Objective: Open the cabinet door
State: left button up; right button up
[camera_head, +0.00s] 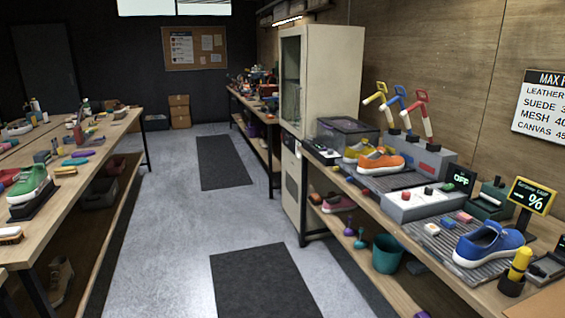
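A tall cream cabinet (336,85) stands against the right wall, past the near right workbench. Its narrow front faces left, toward the aisle, so I see it at a steep angle. The upper door (291,75) has a glass pane in a cream frame and looks shut. A lower cream panel (291,185) lies below it, partly hidden by the near workbench. I cannot make out a handle clearly. Neither of my grippers shows in the head view.
The near right workbench (408,233) carries sneakers, a control box (428,202) and a lidded bin (345,132). A long workbench (95,178) runs along the left. The grey aisle floor (180,235) between them is clear, with dark flat mats (262,282).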

aim_at(302, 30)
jog(key=i+u, duration=0.2)
jog(key=i, duration=2.2)
